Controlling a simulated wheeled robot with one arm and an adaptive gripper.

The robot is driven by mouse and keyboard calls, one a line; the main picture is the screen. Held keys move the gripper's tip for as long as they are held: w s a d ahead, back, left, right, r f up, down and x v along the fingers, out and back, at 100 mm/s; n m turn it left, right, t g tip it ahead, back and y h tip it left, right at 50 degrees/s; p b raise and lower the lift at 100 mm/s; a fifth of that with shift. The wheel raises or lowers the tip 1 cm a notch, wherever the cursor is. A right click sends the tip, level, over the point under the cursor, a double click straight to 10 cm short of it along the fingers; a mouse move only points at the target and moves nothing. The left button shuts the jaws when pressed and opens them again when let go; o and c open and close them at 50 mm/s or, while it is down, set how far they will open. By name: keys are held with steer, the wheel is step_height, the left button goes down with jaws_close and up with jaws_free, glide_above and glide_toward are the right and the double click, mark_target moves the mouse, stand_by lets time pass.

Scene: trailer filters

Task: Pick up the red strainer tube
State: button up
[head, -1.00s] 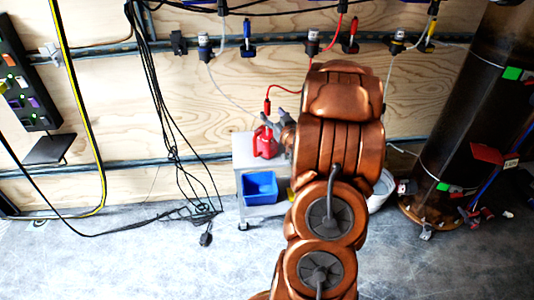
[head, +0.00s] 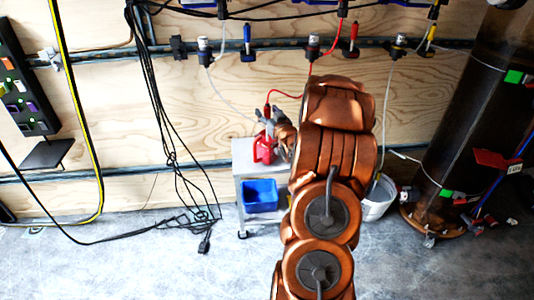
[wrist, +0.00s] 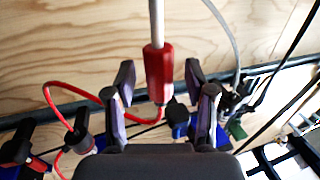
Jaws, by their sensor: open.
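The red strainer tube (wrist: 158,74) hangs upright in the wrist view, with a pale rod on its upper end and a red hose at its lower end. It also shows in the head view (head: 267,110), small and partly covered by my gripper. My gripper (wrist: 160,84) is open, with one finger on each side of the tube in the wrist view. Gaps show between both fingers and the tube. In the head view my gripper (head: 268,121) is at the tube, above the cart. Whether the tube is fully between the fingers in depth is hard to tell.
A metal cart (head: 246,160) carries a red can (head: 263,149) and a blue bin (head: 260,195). A white bucket (head: 379,203) stands right of it. A dark rail with several connectors (head: 203,50) crosses the plywood wall. Black cables hang at left; a large dark cylinder (head: 468,120) stands at right.

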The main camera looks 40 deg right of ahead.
steer(key=shift+w+d, duration=0.1)
steer(key=shift+w, duration=0.2)
steer(key=shift+c, duration=0.4)
jaws_close()
